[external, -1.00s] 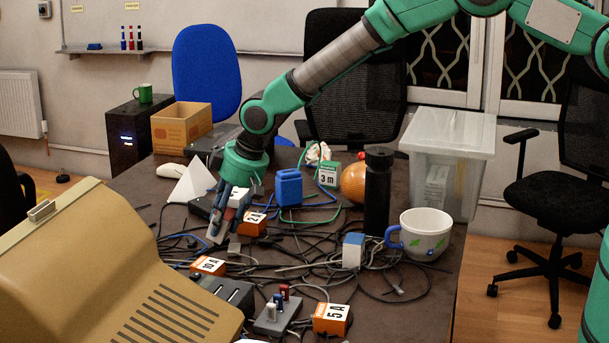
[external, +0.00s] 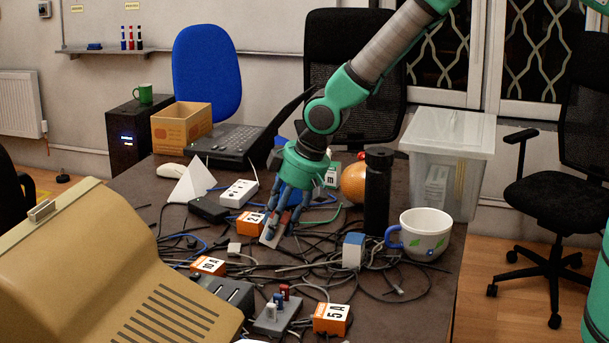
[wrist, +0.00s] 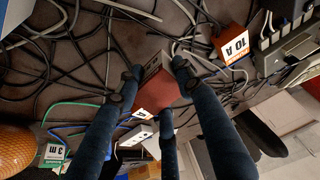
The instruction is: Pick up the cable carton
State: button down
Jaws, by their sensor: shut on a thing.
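My gripper (external: 273,228) is shut on a small red and grey box (wrist: 163,83), just above the cable-strewn table; the box also shows at the fingertips in the external view (external: 269,239). I cannot tell from a label which box is the cable carton.
Orange-white boxes marked 10 A (external: 208,266), 5 A (external: 331,319) and 2 A (external: 251,224) stand among loose cables. A black bottle (external: 378,195), white mug (external: 425,234) and blue-white box (external: 353,250) are to the right. A white power strip (external: 238,193) is to the left.

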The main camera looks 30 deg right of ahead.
aim_at(284, 224)
jog(key=shift+s+d, duration=0.1)
jog(key=shift+r, duration=0.15)
dwell(0.7)
jog(key=shift+s+a+r+g+h+p, duration=0.25)
jog(key=shift+s+r+g+h+p, duration=0.05)
jog(key=shift+r+g+h+p, duration=0.3)
jog(key=shift+s+r+g+h, duration=0.4)
jog(key=shift+s+r, duration=0.05)
jog(key=shift+r, duration=0.3)
jog(key=shift+s+d+r+g+h+p, duration=0.1)
jog(key=shift+s+r+g+h+p, duration=0.25)
jog(key=shift+r, duration=0.25)
jog(key=shift+s+r+g+h+p, duration=0.15)
jog(key=shift+s+r+g+p, duration=0.2)
jog(key=shift+r, duration=0.25)
jog(key=shift+f+b, duration=0.6)
jog(key=shift+f, duration=2.6)
jog(key=shift+f, duration=0.1)
